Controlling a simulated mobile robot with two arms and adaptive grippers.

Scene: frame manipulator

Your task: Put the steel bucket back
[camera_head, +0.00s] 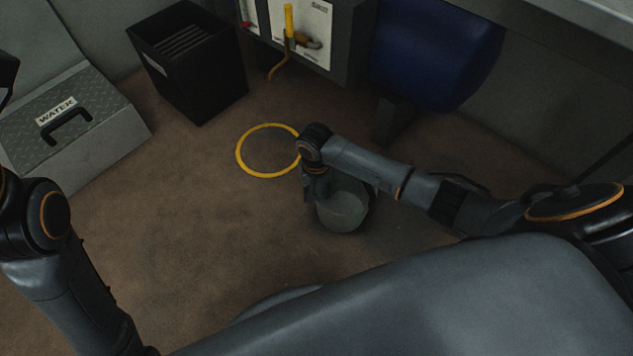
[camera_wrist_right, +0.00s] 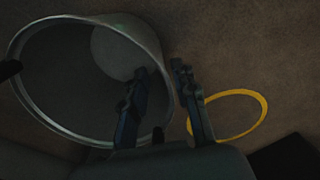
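The steel bucket (camera_head: 343,210) stands on the brown floor, just to the lower right of a yellow floor ring and outside it. A gap shows between the inner finger and the wall. The yellow ring (camera_head: 241,163) is empty; it also shows in the wrist view (camera_wrist_right: 265,105). My left gripper is not visible.
A black bin (camera_head: 200,80) stands behind the ring. A grey box marked WATER (camera_head: 105,125) is at the left. A cabinet with a yellow lever (camera_head: 290,22) and a blue rounded object (camera_head: 435,50) are at the back. The floor left of the ring is clear.

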